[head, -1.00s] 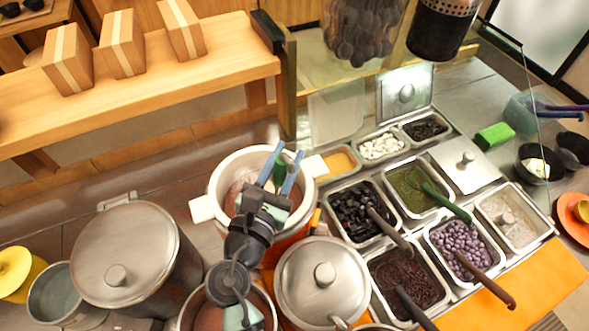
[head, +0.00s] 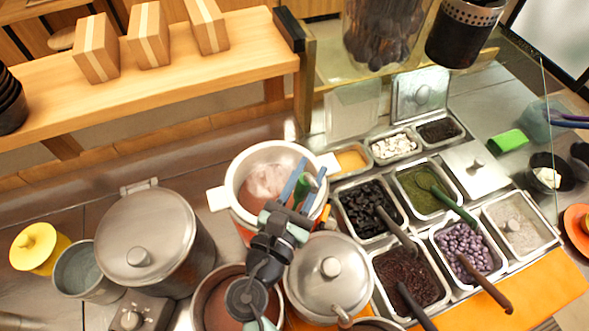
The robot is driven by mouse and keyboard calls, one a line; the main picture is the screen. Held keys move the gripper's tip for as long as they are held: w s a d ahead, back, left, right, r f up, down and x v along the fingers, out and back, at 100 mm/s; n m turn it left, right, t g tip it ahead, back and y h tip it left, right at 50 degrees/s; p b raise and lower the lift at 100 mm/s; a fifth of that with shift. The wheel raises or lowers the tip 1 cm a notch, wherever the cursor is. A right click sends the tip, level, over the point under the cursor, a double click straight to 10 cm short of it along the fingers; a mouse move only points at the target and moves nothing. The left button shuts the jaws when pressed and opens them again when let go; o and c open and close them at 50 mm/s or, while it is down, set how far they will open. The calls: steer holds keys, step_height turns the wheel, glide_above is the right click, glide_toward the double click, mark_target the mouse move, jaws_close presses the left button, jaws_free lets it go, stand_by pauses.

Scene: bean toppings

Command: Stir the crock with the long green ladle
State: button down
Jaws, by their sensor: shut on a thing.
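The crock (head: 226,185) is a white-rimmed pot with side handles and reddish-brown content, left of the topping trays in the head view. Pale streaks show on its surface. My gripper (head: 298,188) is over the right part of the crock's mouth, its two blue fingers shut on the green ladle (head: 305,186). Only a short green part of the ladle shows between the fingers. Its lower end is hidden, so I cannot tell how deep it sits.
A lidded steel pot (head: 329,276) stands close in front of the crock, and a large lidded pot (head: 147,235) stands to its left. An open pot (head: 209,297) is below. Topping trays (head: 372,209) with several spoons lie to the right. A wooden shelf (head: 150,90) runs behind.

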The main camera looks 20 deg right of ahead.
steer(key=shift+w+a, duration=1.65)
steer(key=shift+w, duration=0.35)
steer(key=s+p, duration=0.1)
steer(key=s+d, duration=0.1)
steer(key=s, duration=0.1)
steer(key=s+p, duration=0.1)
steer(key=shift+s+d+r+p, duration=0.1)
steer(key=shift+s+d+p, duration=0.1)
steer(key=shift+d+p, duration=0.15)
steer(key=shift+w+d+p, duration=0.15)
steer(key=shift+w+p, duration=0.2)
steer(key=shift+w, duration=0.9)
